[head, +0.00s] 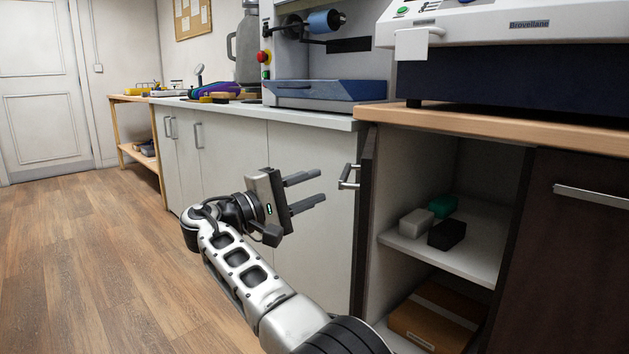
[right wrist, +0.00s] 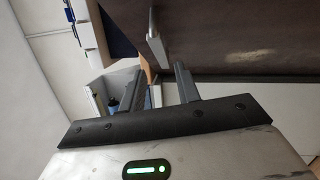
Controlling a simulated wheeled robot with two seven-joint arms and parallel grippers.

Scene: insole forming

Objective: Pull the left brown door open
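The left brown door (head: 363,225) stands swung open in the head view, seen nearly edge-on at the left side of the dark cabinet. Its metal bar handle (head: 348,177) sticks out to the left near the top. My right gripper (head: 320,186) is open and empty, left of the handle, its fingers pointing toward it with a gap between. In the right wrist view the handle (right wrist: 157,42) lies just beyond the fingertips, with the brown door face (right wrist: 230,38) beside it. My left gripper is not in view.
The open cabinet has a shelf (head: 460,250) with small white, green and black blocks and a cardboard box (head: 436,316) below. A closed brown door (head: 565,250) is at right. White cabinets (head: 305,170) stand behind my gripper. The wooden floor (head: 85,250) at left is clear.

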